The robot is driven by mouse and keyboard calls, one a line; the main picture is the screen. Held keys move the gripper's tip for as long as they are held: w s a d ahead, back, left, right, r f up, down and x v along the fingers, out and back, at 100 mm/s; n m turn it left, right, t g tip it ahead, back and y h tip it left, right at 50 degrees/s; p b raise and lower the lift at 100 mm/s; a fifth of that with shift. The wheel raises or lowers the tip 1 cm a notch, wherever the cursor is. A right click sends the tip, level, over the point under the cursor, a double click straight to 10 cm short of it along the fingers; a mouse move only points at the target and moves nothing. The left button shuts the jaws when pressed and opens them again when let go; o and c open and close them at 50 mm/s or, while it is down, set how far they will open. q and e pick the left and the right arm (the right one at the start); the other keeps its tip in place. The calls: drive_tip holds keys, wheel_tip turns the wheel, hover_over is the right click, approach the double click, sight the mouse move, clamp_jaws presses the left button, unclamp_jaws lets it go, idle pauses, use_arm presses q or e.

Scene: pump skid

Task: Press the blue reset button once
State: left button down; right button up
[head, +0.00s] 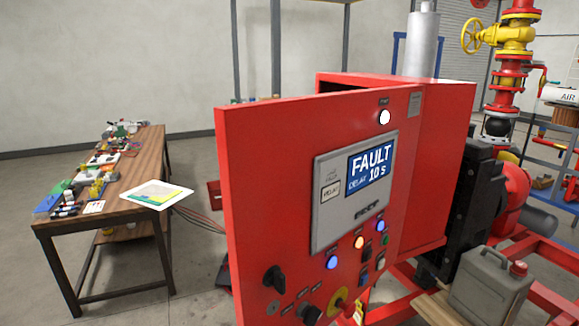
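The red control panel door (255,190) stands in the middle of the head view, angled to the right. Smaller controls sit lower, including a bluish one (365,278). The labels are too small to read, so I cannot tell which is the reset button. Neither gripper is in view.
A black rotary switch (274,280) and a yellow-ringed control (341,302) sit low on the door. A white lamp (384,117) is lit near its top. A cluttered wooden table (150,148) stands left. A grey jerrycan (488,287) stands at the lower right.

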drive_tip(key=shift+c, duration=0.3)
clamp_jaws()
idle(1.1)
